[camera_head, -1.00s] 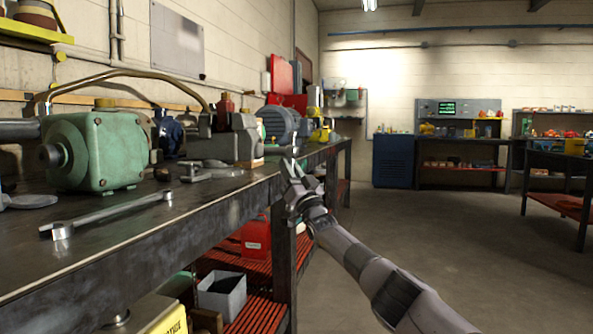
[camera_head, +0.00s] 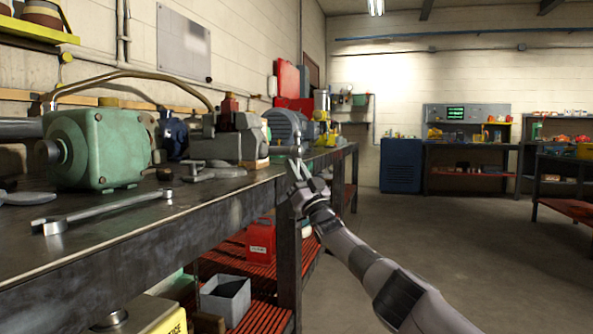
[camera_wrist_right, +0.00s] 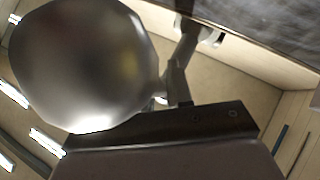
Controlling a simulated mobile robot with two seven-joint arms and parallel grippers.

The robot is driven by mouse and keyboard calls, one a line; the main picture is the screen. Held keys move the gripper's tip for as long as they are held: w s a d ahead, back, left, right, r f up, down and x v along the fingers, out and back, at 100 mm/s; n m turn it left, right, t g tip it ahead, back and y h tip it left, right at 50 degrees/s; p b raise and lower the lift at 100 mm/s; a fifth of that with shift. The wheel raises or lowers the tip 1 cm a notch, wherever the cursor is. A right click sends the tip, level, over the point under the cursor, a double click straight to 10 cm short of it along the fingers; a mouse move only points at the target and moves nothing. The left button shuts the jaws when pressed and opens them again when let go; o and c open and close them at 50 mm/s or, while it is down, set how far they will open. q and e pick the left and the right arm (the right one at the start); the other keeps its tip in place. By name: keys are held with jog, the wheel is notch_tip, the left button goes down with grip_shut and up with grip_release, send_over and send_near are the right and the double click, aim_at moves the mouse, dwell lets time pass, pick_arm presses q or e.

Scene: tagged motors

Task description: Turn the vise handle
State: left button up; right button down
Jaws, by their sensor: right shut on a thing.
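The grey vise (camera_head: 222,146) stands on the workbench, near its front edge. Its thin handle (camera_head: 285,150) shows at the vise's right side, small in the head view. My right gripper (camera_head: 296,168) is raised beside the bench edge, with its fingertips at the handle, and is shut on it. In the right wrist view, a large shiny metal knob (camera_wrist_right: 85,65), which looks like the handle's end, fills the upper left close to the camera. The exact grip between the fingers is hidden. My left gripper is not in view.
A green motor (camera_head: 97,148) and a wrench (camera_head: 100,212) lie on the workbench (camera_head: 150,238) at left. A blue-grey motor (camera_head: 287,127) stands behind the vise. A red can (camera_head: 260,238) and grey bin (camera_head: 226,298) sit on the lower shelf. The floor at right is clear.

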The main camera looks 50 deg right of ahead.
jog(key=shift+w+a+f+n+y, duration=0.3)
jog(key=shift+w+a+y, duration=0.15)
jog(key=shift+a, duration=0.15)
jog(key=c, duration=1.3)
grip_release()
jog(key=shift+o, duration=0.9)
jog(key=shift+w+a, duration=0.1)
jog(key=shift+w, duration=0.05)
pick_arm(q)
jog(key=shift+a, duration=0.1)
pick_arm(e)
jog(key=shift+v, duration=0.75)
pick_arm(q)
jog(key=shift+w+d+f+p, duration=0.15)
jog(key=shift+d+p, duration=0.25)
jog(key=shift+p, duration=0.05)
pick_arm(e)
jog(key=shift+v, duration=2.85)
jog(key=shift+d+r, duration=0.1)
jog(key=shift+d, duration=0.15)
